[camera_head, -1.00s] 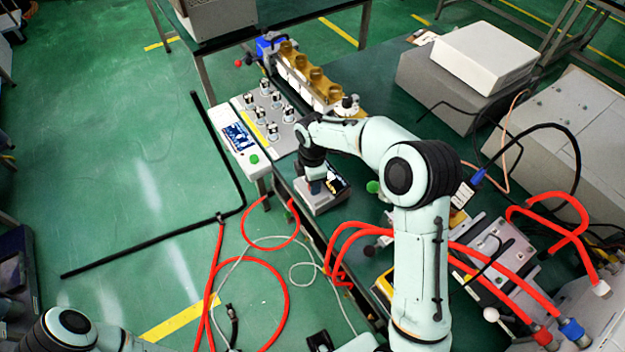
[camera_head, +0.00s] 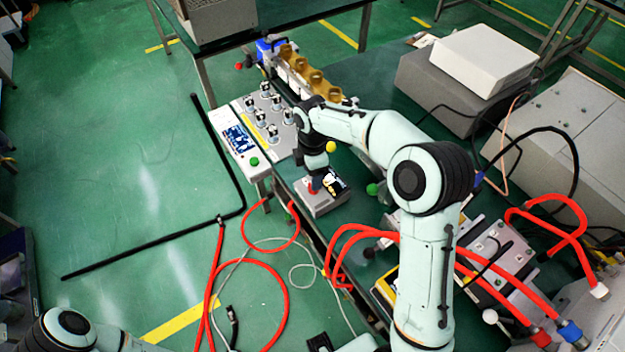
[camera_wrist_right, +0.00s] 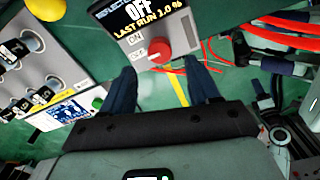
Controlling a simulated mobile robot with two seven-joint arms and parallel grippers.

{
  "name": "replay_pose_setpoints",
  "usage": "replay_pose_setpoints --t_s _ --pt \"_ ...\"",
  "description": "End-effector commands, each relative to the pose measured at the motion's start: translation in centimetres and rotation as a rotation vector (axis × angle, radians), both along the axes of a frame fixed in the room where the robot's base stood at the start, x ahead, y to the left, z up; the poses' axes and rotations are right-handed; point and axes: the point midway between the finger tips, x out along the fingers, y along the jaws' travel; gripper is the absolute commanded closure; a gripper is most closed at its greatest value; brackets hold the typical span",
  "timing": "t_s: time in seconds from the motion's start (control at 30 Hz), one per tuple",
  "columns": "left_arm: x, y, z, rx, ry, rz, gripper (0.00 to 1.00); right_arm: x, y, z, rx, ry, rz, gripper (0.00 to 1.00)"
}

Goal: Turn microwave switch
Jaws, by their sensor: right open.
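The microwave switch is a red round knob (camera_wrist_right: 158,52) on a small grey box (camera_wrist_right: 128,38). In the head view the grey box (camera_head: 325,204) stands at the table's left edge, and the red knob (camera_head: 313,188) shows partly beneath my right gripper (camera_head: 316,181). In the right wrist view my right gripper (camera_wrist_right: 161,70) is open and empty. Its dark fingers are spread to either side of the knob's line, apart from it in the picture.
A panel with several small knobs (camera_head: 272,133) and a screen (camera_head: 238,140) lies beyond the box. A yellow ball (camera_head: 331,147) and a green ball (camera_head: 372,189) are close by. Red hoses (camera_head: 345,238) run nearby at the table edge.

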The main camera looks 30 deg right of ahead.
Motion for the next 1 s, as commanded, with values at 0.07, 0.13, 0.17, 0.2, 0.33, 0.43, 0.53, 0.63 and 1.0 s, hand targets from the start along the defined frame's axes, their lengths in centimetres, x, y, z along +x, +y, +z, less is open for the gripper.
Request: replay_pose_setpoints --t_s 0.07,0.13,0.17,0.2,0.33,0.43,0.53,0.63,1.0 --pt "0.3 0.0 0.4 0.000 -0.003 0.000 0.57 0.2 0.0 2.2 0.001 -0.006 0.001 0.40" --pt "0.4 0.0 0.6 0.000 -0.005 -0.001 0.57 0.1 0.0 3.7 0.001 -0.006 0.000 0.40" --pt "0.5 0.0 0.7 0.000 -0.006 0.000 0.57 0.1 0.0 4.3 0.000 -0.004 0.000 0.40" --pt "0.5 0.0 0.8 0.000 -0.006 0.000 0.57 0.1 0.0 5.0 0.000 -0.004 0.001 0.40" --pt "0.7 0.0 1.2 0.000 -0.009 0.000 0.57 0.1 0.0 6.9 0.000 -0.003 0.001 0.40" --pt "0.8 0.0 1.3 0.000 -0.009 0.000 0.57 0.1 0.0 7.6 0.000 -0.002 0.001 0.40" --pt "0.8 0.0 1.3 0.000 -0.009 0.000 0.57 0.0 0.0 7.9 0.000 -0.001 0.001 0.40" --pt "0.8 0.0 1.3 0.000 -0.009 0.000 0.57 0.0 0.0 7.9 0.000 0.000 0.001 0.40" --pt "0.8 0.0 1.3 0.000 -0.009 0.000 0.57 0.0 0.0 7.9 0.000 0.000 0.001 0.40"
